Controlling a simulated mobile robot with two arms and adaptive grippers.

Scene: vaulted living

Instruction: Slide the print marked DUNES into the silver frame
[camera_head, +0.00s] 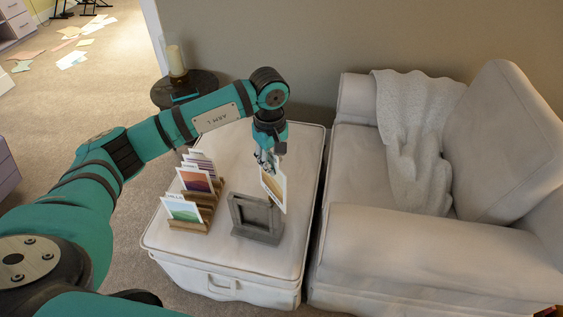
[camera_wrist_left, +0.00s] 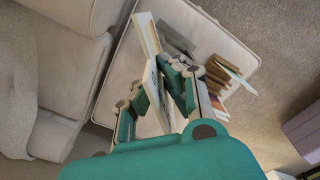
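My left gripper (camera_head: 267,160) is shut on a print (camera_head: 274,190) with a white border and a yellow-orange picture. The gripper holds it upright by its upper part, above the ottoman. I cannot read its marking from here. In the left wrist view the print (camera_wrist_left: 151,88) shows nearly edge-on between the fingers (camera_wrist_left: 160,85). The grey silver frame (camera_head: 236,211) stands on the ottoman, just below and to the left of the print. The print's lower right part overlaps the frame's right side in the head view; I cannot tell whether they touch. My right gripper is not in view.
Wooden racks (camera_head: 206,207) with several other prints stand left of the frame on the white ottoman (camera_head: 285,258). A dark side table (camera_head: 203,82) with a candle (camera_head: 176,61) is behind. A white armchair (camera_head: 420,245) with a throw stands close on the right.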

